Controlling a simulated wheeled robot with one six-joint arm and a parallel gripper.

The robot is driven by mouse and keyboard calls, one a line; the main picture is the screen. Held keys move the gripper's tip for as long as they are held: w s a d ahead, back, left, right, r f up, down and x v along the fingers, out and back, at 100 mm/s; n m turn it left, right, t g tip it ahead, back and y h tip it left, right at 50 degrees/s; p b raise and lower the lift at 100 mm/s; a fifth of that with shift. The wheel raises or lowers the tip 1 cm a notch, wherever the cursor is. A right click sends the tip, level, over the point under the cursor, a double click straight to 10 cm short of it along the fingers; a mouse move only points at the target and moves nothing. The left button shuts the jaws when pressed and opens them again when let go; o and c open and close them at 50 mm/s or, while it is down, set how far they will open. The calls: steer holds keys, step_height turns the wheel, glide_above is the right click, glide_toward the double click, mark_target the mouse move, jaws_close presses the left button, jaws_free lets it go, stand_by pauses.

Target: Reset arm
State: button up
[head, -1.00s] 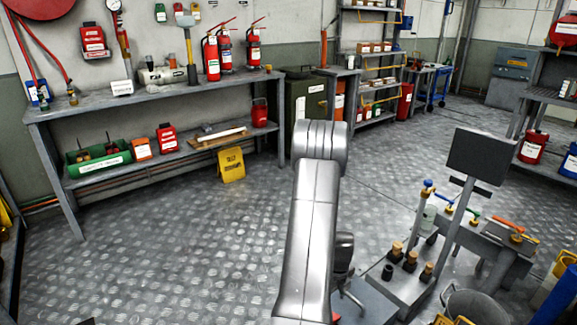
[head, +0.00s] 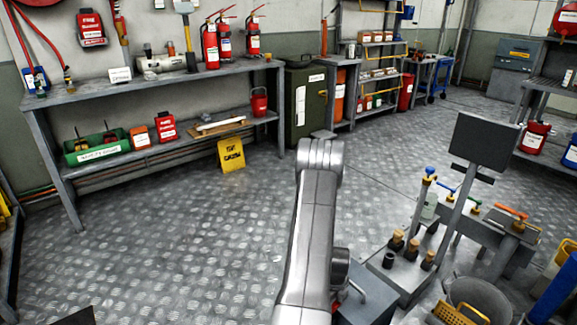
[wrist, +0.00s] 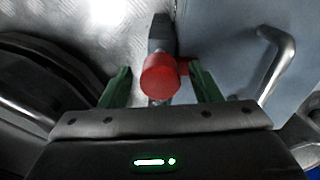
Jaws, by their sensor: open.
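My gripper (wrist: 160,88) is open in the wrist view, its two green fingers spread apart. A red round knob (wrist: 160,77) on a grey stem shows between the fingers, with a visible gap on each side. The fingers do not appear to touch it. My silver arm stands upright in the middle of the head view, and it hides my gripper there.
A grey panel with a bent metal handle (wrist: 285,60) is right of my gripper. In the head view, a stand with a dark screen (head: 484,142), a valve bench (head: 462,205) and a grey bucket (head: 478,296) are at right. Open floor (head: 190,240) lies left.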

steer(key=n+p, duration=0.1)
steer(key=n, duration=0.3)
steer(key=n+p, duration=0.1)
steer(key=n, duration=0.2)
steer(key=shift+n, duration=0.4)
steer(key=n+p, duration=0.2)
steer(key=n, duration=0.2)
steer(key=shift+r+n, duration=0.1)
steer(key=shift+n, duration=0.2)
steer(key=n+p, duration=0.2)
steer(key=n, duration=0.1)
steer(key=shift+r+n, duration=0.3)
steer(key=shift+r, duration=0.2)
steer(key=shift+r, duration=0.1)
